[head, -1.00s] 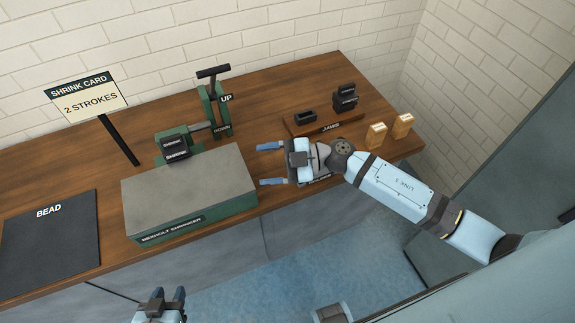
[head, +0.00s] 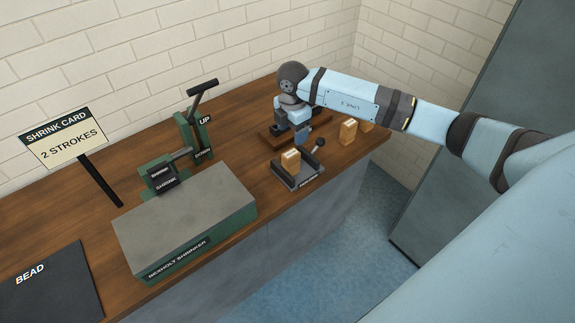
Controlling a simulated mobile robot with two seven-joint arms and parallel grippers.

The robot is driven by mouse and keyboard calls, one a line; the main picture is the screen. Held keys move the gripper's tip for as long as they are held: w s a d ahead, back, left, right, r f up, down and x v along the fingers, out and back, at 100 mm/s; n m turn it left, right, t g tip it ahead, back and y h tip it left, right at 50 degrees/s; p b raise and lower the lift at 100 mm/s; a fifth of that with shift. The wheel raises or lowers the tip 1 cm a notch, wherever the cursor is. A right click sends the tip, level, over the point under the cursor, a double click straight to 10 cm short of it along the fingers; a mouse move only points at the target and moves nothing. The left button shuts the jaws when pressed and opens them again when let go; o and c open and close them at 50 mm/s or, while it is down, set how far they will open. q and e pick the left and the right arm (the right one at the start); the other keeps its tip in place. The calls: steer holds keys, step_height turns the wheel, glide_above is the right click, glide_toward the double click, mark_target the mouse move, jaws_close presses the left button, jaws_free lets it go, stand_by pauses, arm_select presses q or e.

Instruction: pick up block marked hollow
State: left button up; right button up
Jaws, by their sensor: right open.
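My right gripper (head: 291,126) points down over the dark wooden jaws tray (head: 267,137) at the back right of the bench. Its jaws are open, but its body and wrist cover most of the tray. The dark blocks on that tray are hidden behind it. I cannot read a hollow mark on any block here. A dark block marked SHRINK (head: 164,180) sits in the green shrinker (head: 190,235). My left gripper is not in view.
A light wooden block (head: 290,160) sits in a small dark fixture (head: 300,180) with a knobbed lever, just in front of my right gripper. Another wooden block (head: 348,131) stands to the right. A shrink card sign (head: 64,137) and a dark bead mat (head: 45,285) are at left.

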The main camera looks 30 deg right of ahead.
mark_target(291, 153)
step_height(291, 153, down, 6)
steer(key=shift+f+p, duration=0.1)
steer(key=shift+p, duration=0.2)
steer(key=shift+f+p, duration=0.6)
steer(key=shift+f, duration=2.4)
steer(key=c, duration=1.1)
steer(key=shift+o, duration=0.2)
steer(key=shift+r, duration=0.1)
